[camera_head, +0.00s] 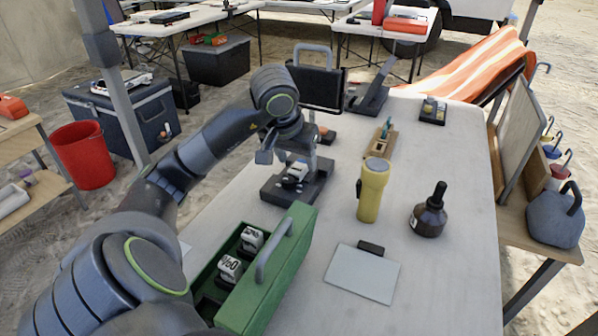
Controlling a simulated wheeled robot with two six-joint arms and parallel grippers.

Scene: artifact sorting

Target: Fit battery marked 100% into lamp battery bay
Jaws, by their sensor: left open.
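My left gripper (286,153) is open above a black stand-like device (317,186). A small white block (296,172), like a battery, sits on or in that device, just below the fingers; I cannot read its marking or tell how deep it sits. A green box (285,275) stands open at the front, holding white batteries. The nearer battery (229,268) shows a "%0"-like marking; the farther one (251,238) is unreadable. The device may be the lamp, but my arm partly hides it. My right gripper is not in view.
A yellow flashlight (371,190) stands upright, with a dark bottle (429,212) to its right. A pale clipboard (362,273) lies at the front. A black case (316,88) stands behind my gripper. The table's right side is mostly clear.

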